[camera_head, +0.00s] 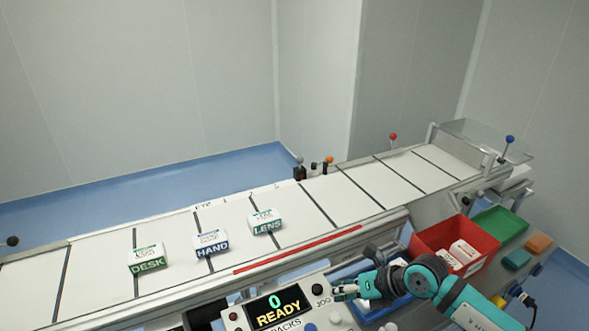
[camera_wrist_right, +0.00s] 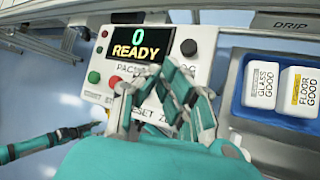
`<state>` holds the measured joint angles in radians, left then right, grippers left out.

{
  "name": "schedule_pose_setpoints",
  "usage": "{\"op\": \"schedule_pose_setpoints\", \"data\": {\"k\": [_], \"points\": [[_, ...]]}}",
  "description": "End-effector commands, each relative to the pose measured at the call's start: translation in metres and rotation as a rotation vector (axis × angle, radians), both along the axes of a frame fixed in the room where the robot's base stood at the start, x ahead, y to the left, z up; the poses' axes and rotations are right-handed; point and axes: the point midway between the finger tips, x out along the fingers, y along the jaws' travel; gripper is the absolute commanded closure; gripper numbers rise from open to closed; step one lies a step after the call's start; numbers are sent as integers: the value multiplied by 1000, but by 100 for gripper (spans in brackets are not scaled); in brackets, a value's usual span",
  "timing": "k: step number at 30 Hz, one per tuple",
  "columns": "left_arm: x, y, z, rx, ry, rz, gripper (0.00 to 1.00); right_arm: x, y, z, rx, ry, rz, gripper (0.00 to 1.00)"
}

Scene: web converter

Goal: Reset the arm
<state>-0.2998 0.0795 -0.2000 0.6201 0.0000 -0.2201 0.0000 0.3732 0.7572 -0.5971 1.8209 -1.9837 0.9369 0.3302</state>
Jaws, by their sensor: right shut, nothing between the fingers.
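My right arm comes in from the lower right in the head view. Its gripper (camera_head: 343,291) is just right of the control panel's READY display (camera_head: 273,306). My left gripper does not show in the head view.
Packs marked DESK (camera_head: 147,258), HAND (camera_head: 211,243) and LENS (camera_head: 265,222) lie on the conveyor (camera_head: 95,255). A red bin (camera_head: 483,240) with white packs and a green tray (camera_head: 507,222) stand at right. A blue tray (camera_wrist_right: 240,98) holds two packs beside the panel.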

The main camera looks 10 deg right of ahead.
Motion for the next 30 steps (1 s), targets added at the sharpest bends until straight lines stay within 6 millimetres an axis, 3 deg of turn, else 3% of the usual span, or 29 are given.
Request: {"op": "schedule_pose_setpoints", "data": {"k": [2, 5, 7, 9, 12, 16, 20, 24, 27, 30], "points": [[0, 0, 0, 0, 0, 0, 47, -3, 12, 5, 56, -7, 2, 100], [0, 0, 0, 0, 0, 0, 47, -9, 45, 28, 237, -37, -10, 100], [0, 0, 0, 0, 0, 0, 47, -15, 74, 61, 460, -65, -51, 100], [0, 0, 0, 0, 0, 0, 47, -17, 90, 103, 717, -89, -138, 100], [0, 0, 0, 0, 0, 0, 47, -13, 80, 152, 1062, -100, -340, 100], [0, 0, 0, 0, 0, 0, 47, -6, 27, 175, 1423, -58, -711, 100], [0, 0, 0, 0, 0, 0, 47, -14, -38, 142, 1649, 57, -1181, 100], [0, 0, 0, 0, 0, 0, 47, -58, -84, 65, 1700, 273, -1732, 100], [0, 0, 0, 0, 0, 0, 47, -99, -91, 19, 1632, 436, -2033, 100], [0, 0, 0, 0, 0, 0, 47, -138, -88, -12, 1535, 578, -2241, 100]]}}
